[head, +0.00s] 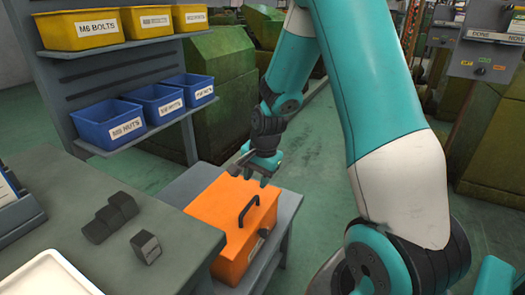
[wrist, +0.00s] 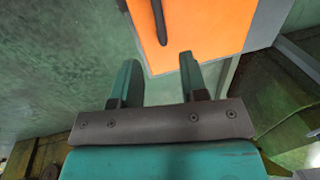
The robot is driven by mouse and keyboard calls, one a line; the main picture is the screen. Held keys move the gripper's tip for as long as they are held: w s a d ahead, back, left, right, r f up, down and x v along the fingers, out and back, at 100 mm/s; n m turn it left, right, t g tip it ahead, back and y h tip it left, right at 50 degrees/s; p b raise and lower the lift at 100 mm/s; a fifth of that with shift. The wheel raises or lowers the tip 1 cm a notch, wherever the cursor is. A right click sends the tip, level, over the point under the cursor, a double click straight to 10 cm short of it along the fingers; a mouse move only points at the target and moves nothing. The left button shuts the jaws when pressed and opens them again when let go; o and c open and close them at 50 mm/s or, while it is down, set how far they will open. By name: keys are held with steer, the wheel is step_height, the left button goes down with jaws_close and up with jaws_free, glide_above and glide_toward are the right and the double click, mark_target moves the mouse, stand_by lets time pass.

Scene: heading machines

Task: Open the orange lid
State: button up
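The orange lid (head: 228,204) is shut on an orange box (head: 232,262) that stands on a low grey stand. A black handle (head: 248,211) sits on the lid. In the wrist view the orange lid (wrist: 204,25) and part of the black handle (wrist: 159,18) show at the top. My gripper (head: 262,178) is above the far edge of the lid, apart from the handle. In the wrist view my gripper (wrist: 157,75) has its two fingers spread with nothing between them.
A shelf rack holds yellow bins (head: 150,22) and blue bins (head: 158,102) at the left. A grey table (head: 110,235) with dark blocks (head: 118,208) and a white tray (head: 48,277) stands at the front left. Green machines (head: 225,85) stand behind.

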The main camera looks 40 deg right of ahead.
step_height(320, 180, up, 8)
steer(key=s, duration=0.1)
steer(key=shift+s+d+p, duration=0.25)
steer(key=shift+d+p, duration=0.05)
steer(key=shift+p, duration=0.15)
steer(key=s+a+r+n+g+y+p, duration=0.1)
steer(key=s+a+r+n+p, duration=0.4)
steer(key=s+a+r+n, duration=0.4)
steer(key=s+a+r+n+g+y+p, duration=0.1)
steer(key=s+a+r+n+p, duration=0.4)
steer(key=s+a+r+n, duration=0.5)
steer(key=a+r+n+y, duration=0.1)
steer(key=a+n, duration=0.1)
steer(key=a, duration=0.4)
steer(key=shift+r, duration=0.15)
steer(key=shift+s, duration=0.1)
